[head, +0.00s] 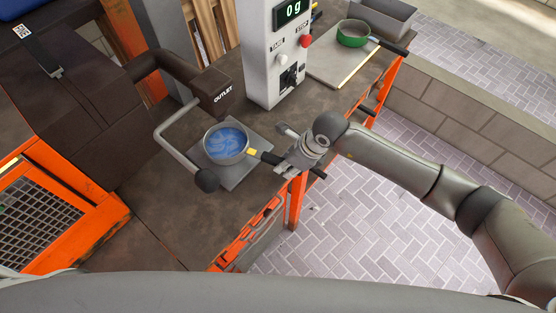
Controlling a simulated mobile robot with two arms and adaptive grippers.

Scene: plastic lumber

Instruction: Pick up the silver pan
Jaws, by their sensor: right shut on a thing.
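The silver pan (226,143) sits on a grey square plate (243,177) below the dark outlet spout. Blue material lies inside it. Its dark handle (269,158) has a yellow part near the pan and points right. My right gripper (290,151) is shut on this handle, with the handle's end showing past the gripper. I cannot tell whether the pan is lifted off the plate. My left gripper is not in view.
A scale display box (268,60) stands behind the pan. A bent grey lever with a black knob (206,180) is close to the pan's left. A green pan (353,34) sits on a board at the back right. The bench front (155,215) is clear.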

